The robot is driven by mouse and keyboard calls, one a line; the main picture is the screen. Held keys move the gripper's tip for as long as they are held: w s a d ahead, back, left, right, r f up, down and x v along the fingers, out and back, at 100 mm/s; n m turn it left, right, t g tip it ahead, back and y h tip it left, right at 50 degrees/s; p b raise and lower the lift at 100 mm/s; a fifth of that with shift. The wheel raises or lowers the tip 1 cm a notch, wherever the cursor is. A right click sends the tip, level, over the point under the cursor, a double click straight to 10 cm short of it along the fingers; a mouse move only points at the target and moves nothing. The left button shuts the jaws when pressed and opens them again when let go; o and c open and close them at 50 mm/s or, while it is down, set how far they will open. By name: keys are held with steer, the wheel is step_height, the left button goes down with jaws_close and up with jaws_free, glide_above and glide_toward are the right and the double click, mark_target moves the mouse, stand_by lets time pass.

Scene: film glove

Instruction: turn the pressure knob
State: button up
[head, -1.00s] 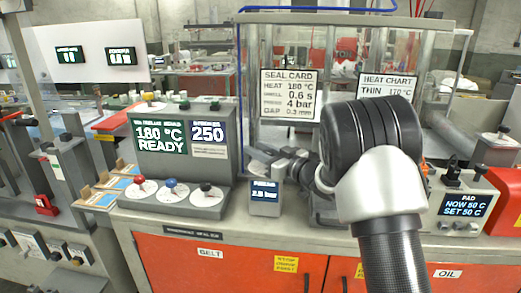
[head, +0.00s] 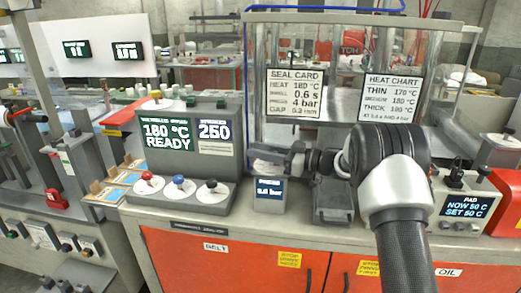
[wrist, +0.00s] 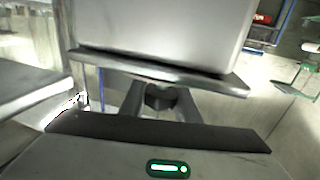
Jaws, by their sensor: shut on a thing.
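The pressure unit (head: 270,194) is a small grey box with a dark display, standing on the bench below the seal card. Its display ends in "bar"; the first digit is too blurred to read surely. My gripper (head: 264,160) reaches in from the right, level with the top of this unit, and hides that part in the head view. In the wrist view a dark round knob (wrist: 160,98) sits between my two fingers, which are shut on it. A large grey block fills the upper part of that view.
A control box (head: 188,143) with red, blue and black knobs stands to the left. The seal card (head: 294,94) and heat chart (head: 390,98) hang on the clear guard behind. A pad controller (head: 464,205) stands at right.

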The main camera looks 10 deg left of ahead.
steer(key=o, duration=1)
steer(key=shift+o, duration=0.2)
steer(key=v, duration=0.7)
steer(key=shift+d, duration=0.2)
steer(key=shift+r, duration=0.1)
